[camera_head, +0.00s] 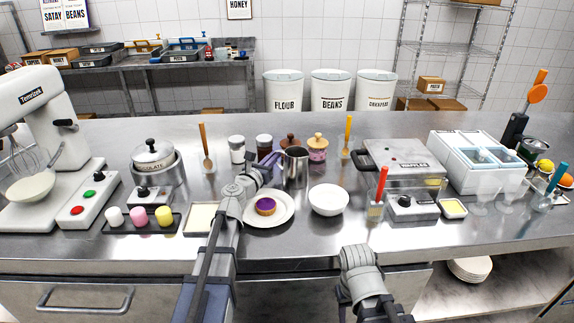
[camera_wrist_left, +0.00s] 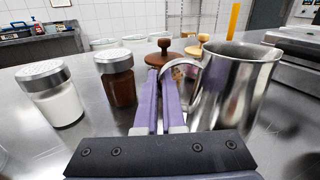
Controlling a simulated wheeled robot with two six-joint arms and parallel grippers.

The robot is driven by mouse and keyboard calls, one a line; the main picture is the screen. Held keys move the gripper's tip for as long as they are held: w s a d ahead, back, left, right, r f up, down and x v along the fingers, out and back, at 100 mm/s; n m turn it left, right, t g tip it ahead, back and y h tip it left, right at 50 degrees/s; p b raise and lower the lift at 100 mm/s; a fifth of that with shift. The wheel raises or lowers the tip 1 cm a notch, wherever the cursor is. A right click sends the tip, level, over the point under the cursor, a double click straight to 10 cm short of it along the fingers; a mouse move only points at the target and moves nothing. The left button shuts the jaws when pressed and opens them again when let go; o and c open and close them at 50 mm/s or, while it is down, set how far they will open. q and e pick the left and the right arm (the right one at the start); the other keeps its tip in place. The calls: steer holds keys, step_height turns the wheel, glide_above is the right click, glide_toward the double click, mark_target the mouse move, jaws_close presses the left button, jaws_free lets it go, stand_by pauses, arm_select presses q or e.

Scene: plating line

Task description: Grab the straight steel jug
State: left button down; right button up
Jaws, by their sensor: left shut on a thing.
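The straight steel jug (camera_head: 295,168) is upright at the middle of the steel counter, behind the white plate. In the left wrist view the jug (camera_wrist_left: 235,90) fills the right side, with its open rim at the top and its curved handle toward the fingers. My left gripper (camera_head: 266,168) reaches in from the left and is shut on the jug's handle. Its purple fingers (camera_wrist_left: 163,98) stand close together at the handle in the wrist view. The jug's base is hidden there by the gripper mount. My right arm shows at the lower right, but its fingers do not show.
A plate (camera_head: 283,216) with a purple-topped pastry and a white bowl (camera_head: 329,200) stand in front of the jug. Two lidded jars (camera_head: 237,150) (camera_head: 264,147) stand left of it. A grey press (camera_head: 402,160) stands to the right.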

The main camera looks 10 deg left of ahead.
arm_select(q)
steer(key=shift+r, duration=0.25)
step_height(320, 180, up, 10)
steer(key=p, duration=1)
steer(key=shift+f, duration=0.25)
